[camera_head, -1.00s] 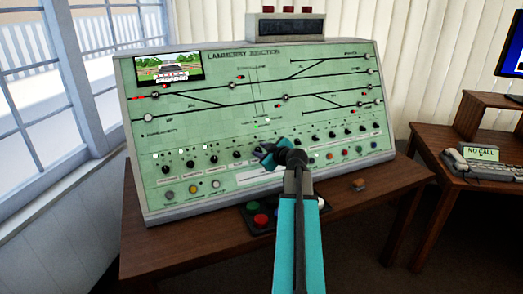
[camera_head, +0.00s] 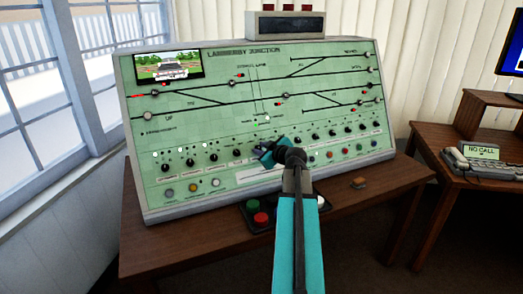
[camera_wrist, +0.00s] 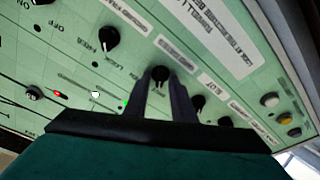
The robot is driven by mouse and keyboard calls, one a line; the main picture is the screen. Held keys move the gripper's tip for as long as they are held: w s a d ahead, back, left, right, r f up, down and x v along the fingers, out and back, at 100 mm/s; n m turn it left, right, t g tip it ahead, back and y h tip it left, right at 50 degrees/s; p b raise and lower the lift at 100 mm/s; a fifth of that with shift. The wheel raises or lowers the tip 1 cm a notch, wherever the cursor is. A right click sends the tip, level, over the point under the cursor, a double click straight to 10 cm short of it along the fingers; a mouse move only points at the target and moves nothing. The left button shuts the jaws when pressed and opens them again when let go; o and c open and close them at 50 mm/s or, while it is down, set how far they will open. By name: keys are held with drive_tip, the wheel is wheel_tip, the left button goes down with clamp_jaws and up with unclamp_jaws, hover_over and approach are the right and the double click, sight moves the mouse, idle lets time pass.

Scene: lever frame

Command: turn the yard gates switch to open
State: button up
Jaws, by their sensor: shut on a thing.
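The green sloping control panel (camera_head: 150,130) carries a row of black rotary knobs, lamps and track lines. My gripper (camera_head: 262,154) is at the panel's lower middle, in the knob row. In the wrist view my gripper (camera_wrist: 161,82) has one finger on each side of a black rotary knob (camera_wrist: 160,73) and is shut on it. The small lettering by this knob is too blurred to read, so I cannot tell whether it is the yard gates switch. A green lamp (camera_wrist: 125,103) is lit near it. In the head view my gripper hides the knob.
Neighbouring knobs stand close on both sides, one (camera_wrist: 109,38) beside FREE and LOCK lettering. Red and green push buttons (camera_head: 260,219) sit on the desk (camera_head: 180,248) below the panel. A small screen (camera_head: 168,67) at the panel's upper left shows a vehicle.

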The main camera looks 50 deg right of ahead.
drive_tip(key=shift+f, duration=0.1)
drive_tip(key=m+b, duration=0.2)
drive_tip(key=m, duration=0.2)
drive_tip(key=shift+h, duration=0.4)
drive_tip(key=m, duration=0.4)
drive_tip(key=shift+a+h, duration=0.1)
drive_tip(key=shift+h, duration=0.2)
drive_tip(key=m+p, duration=0.2)
drive_tip(key=m, duration=0.1)
drive_tip(key=shift+g+h, duration=0.4)
drive_tip(key=shift+m+g+p, duration=0.3)
drive_tip(key=shift+m+p, duration=0.8)
drive_tip(key=shift+m, duration=0.6)
drive_tip(key=o, duration=0.6)
drive_tip(key=shift+o, duration=0.5)
